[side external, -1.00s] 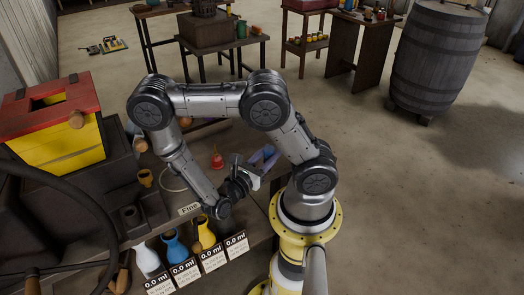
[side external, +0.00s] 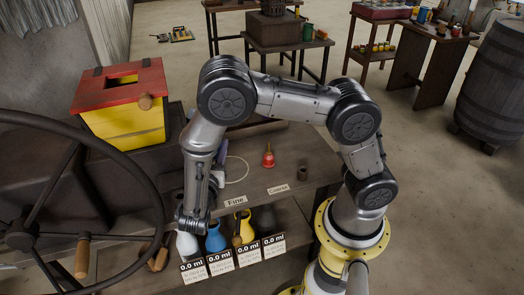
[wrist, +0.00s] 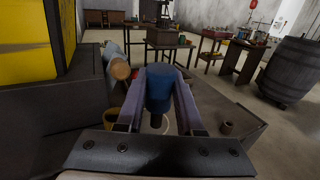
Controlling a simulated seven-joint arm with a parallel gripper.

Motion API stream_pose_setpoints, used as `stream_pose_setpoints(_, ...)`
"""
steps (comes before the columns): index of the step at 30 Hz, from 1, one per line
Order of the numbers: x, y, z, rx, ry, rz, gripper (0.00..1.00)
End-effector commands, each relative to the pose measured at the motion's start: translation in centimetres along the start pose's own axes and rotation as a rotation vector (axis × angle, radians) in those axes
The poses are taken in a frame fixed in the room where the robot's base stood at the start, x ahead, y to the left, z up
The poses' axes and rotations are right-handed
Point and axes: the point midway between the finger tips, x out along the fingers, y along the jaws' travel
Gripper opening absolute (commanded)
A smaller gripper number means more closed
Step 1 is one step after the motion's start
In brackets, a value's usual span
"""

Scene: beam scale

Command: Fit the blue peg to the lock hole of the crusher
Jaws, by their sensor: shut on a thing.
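The blue peg (wrist: 159,88) is held upright between the two lavender fingers of my gripper (wrist: 160,82) in the wrist view. The fingers are shut on it, and its narrower dark lower end shows below. In the side view my arm largely hides the gripper and peg. A dark machine (side external: 95,200) with a large hand wheel (side external: 158,215) stands at the left and may be the crusher. Its dark side (wrist: 50,112) seems to show left of the peg in the wrist view. I cannot make out the lock hole; the peg is not visibly in any hole.
A yellow box with a red top (side external: 120,105) stands at the left. Blue (side external: 215,238) and yellow (side external: 243,228) flasks stand along the front behind cards. A red bottle (side external: 268,157) and a small brown cup (side external: 302,173) stand on the bench. The bench between them is mostly clear.

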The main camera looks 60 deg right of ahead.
Motion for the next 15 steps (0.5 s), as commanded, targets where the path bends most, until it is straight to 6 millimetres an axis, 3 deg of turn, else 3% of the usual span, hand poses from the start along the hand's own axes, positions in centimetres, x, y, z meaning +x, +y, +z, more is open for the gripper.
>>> stream_pose_setpoints(3, -3.0, 3.8, 2.4, 0.008, 0.002, 0.110, 0.00)
stream_pose_setpoints(6, -5.3, 6.0, 4.0, 0.005, 0.002, 0.183, 0.00)
stream_pose_setpoints(10, -7.9, 7.7, 5.5, 0.002, 0.002, 0.251, 0.00)
stream_pose_setpoints(15, -9.9, 8.1, 6.1, 0.000, 0.002, 0.296, 0.00)
